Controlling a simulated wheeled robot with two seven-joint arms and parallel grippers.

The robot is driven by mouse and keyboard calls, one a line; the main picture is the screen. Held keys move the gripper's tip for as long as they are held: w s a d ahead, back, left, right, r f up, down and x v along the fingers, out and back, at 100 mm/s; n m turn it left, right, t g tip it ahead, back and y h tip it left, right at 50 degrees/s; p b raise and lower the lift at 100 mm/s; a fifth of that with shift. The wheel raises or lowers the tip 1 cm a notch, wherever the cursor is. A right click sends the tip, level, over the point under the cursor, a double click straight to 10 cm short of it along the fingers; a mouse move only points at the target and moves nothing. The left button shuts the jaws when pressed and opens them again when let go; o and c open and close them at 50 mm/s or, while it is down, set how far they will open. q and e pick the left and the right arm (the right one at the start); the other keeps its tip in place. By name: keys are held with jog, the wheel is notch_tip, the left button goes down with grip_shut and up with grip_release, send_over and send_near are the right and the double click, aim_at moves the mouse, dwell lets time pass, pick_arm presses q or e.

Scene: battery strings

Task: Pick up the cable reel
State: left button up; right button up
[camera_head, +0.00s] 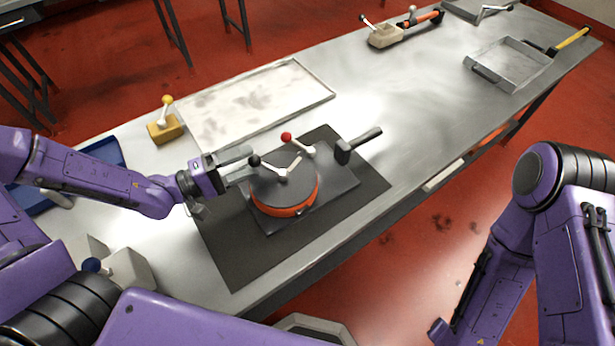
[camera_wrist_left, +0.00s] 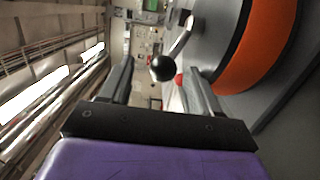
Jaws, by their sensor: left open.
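The cable reel (camera_head: 285,197) is a round dark disc with an orange rim, lying flat on a dark plate on the table. A crank with a black ball knob (camera_head: 255,160) is on its top. My left gripper (camera_head: 243,166) is open and empty at the reel's left edge, close to the knob. In the left wrist view the black knob (camera_wrist_left: 163,68) shows ahead between the two fingers, and the reel's orange rim (camera_wrist_left: 258,48) is at the right. I cannot tell whether a finger touches the reel. My right gripper is not in view; only my right arm shows.
A dark mat (camera_head: 225,243) lies under the plate. A black-headed tool (camera_head: 357,146) and a red-knobbed lever (camera_head: 288,138) stand behind the reel. A yellow-knobbed block (camera_head: 165,124), a white-topped tray (camera_head: 328,93) and a grey tray (camera_head: 488,75) stand farther off. The table's front edge is near.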

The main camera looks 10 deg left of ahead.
aim_at(260, 159)
pick_arm(q)
jog(key=x, duration=0.4)
jog(key=shift+s+f, duration=0.1)
jog(key=shift+f, duration=0.15)
jog(key=shift+w+d, duration=0.25)
jog(key=shift+d, duration=0.1)
grip_shut()
jog(key=shift+r, duration=0.15)
dwell(0.7)
